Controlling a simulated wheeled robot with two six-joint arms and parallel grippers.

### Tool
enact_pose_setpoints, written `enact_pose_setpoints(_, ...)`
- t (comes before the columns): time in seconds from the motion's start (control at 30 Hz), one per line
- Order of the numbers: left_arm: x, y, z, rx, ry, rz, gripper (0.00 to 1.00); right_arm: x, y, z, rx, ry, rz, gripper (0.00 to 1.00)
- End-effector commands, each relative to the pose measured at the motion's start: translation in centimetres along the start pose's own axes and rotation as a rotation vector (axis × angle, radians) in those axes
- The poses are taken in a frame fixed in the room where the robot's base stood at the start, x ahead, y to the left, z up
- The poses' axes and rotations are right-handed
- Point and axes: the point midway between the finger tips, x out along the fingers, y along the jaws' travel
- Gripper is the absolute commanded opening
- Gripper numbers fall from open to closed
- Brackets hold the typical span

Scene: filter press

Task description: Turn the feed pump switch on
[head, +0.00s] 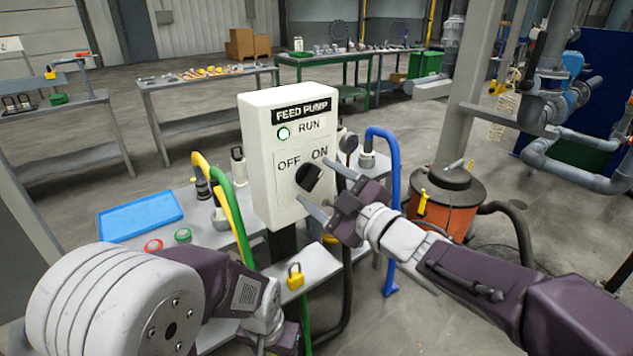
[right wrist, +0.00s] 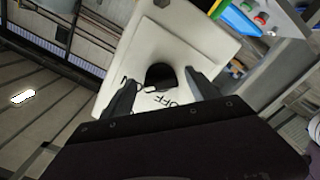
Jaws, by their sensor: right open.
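The feed pump box (head: 262,150) is white, with a black FEED PUMP label and a green RUN lamp (head: 283,133) that looks lit, with a pale centre. Its black switch knob (head: 308,178) sits below the OFF and ON marks; it seems turned toward ON, but the angle is hard to read. My right gripper (head: 321,184) is open, one finger on either side of the knob. In the right wrist view the knob (right wrist: 160,73) shows between the open fingers (right wrist: 160,82); contact cannot be told. My left arm is at lower left; its gripper (head: 285,340) is cut off.
A blue tray (head: 141,216), red and green rings and a yellow padlock (head: 295,276) lie on the bench around the box. Green, yellow and blue hoses rise beside it. An orange drum (head: 445,205) stands to the right, behind my right arm. Open floor lies beyond the bench.

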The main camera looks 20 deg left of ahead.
Motion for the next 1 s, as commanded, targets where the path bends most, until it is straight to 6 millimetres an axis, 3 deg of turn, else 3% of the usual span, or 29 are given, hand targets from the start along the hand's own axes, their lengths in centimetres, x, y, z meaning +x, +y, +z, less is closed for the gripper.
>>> enact_pose_setpoints(0.1, -0.4, 0.0, 0.0, 0.000, 0.000, 0.000, 0.55, -2.8, 0.2, -0.1, -0.001, -0.003, 0.003, 0.69)
enact_pose_setpoints(0.3, -0.8, 0.0, -0.1, 0.000, 0.000, 0.000, 0.55, -6.6, 0.2, 0.0, -0.002, -0.003, 0.002, 0.69)
enact_pose_setpoints(0.43, -0.9, 0.0, -0.1, 0.000, 0.000, 0.000, 0.55, -7.5, 0.0, 0.0, 0.000, -0.002, 0.000, 0.69)
enact_pose_setpoints(0.7, -0.9, 0.0, -0.1, 0.000, 0.000, 0.000, 0.55, -7.7, 0.0, 0.1, 0.000, -0.002, 0.000, 0.69)
enact_pose_setpoints(0.77, -0.9, 0.0, -0.1, 0.000, 0.000, 0.000, 0.55, -7.8, 0.5, 0.9, 0.003, -0.020, 0.012, 0.69)
enact_pose_setpoints(0.87, -0.9, 0.0, -0.1, 0.000, 0.000, 0.000, 0.55, -8.9, 1.8, 5.7, 0.069, -0.128, 0.063, 0.69)
enact_pose_setpoints(0.97, -0.9, 0.0, -0.1, 0.000, 0.000, 0.000, 0.55, -11.6, 2.4, 13.8, 0.233, -0.380, 0.156, 0.69)
enact_pose_setpoints(1.0, -0.9, 0.0, -0.1, 0.000, 0.000, 0.000, 0.55, -13.4, 2.1, 17.2, 0.313, -0.499, 0.190, 0.69)
